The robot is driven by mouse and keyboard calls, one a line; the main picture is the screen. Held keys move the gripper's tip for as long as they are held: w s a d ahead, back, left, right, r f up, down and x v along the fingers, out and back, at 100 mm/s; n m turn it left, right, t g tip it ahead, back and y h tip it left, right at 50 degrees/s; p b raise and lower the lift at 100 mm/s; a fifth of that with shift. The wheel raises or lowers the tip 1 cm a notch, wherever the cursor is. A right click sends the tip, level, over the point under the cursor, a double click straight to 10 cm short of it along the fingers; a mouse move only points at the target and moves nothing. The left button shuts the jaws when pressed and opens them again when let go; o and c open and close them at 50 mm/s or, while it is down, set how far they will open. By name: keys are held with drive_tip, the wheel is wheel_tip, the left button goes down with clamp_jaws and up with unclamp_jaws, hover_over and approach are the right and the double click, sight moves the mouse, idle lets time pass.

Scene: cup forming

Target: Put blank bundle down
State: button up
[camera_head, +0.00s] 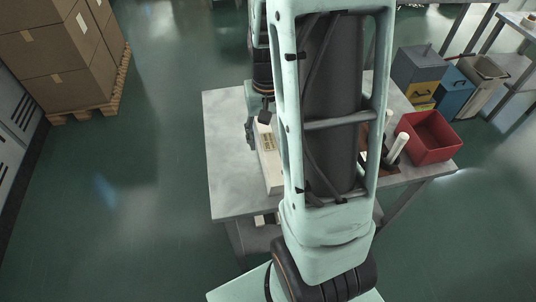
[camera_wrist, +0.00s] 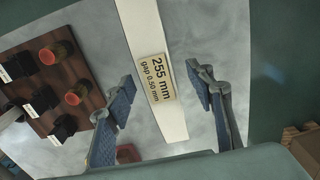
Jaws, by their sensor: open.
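A long cream-white bar with a tan label reading "255 mm gap 0.50 mm" (camera_wrist: 175,122) lies on the grey table. It also shows in the head view (camera_head: 272,182), partly behind my arm. No other thing in view is clearly a blank bundle, and I cannot tell whether this bar is it. In the wrist view my gripper (camera_wrist: 164,86) is open, with one blue-padded finger on each side of the bar and visible gaps between. In the head view my gripper (camera_head: 251,132) is at the bar's left side, mostly hidden by my arm.
A brown wooden board (camera_wrist: 57,88) with black blocks and orange-topped pegs lies left of the bar in the wrist view. A red bin (camera_head: 436,128) stands at the table's right edge. The table's left part (camera_head: 228,150) is clear. Cartons (camera_head: 60,55) stand on a pallet.

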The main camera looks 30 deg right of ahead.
drive_tip(key=shift+d+f, duration=0.1)
drive_tip(key=shift+f, duration=1.45)
drive_tip(key=shift+c, duration=0.5)
clamp_jaws()
drive_tip(key=shift+r, duration=0.1)
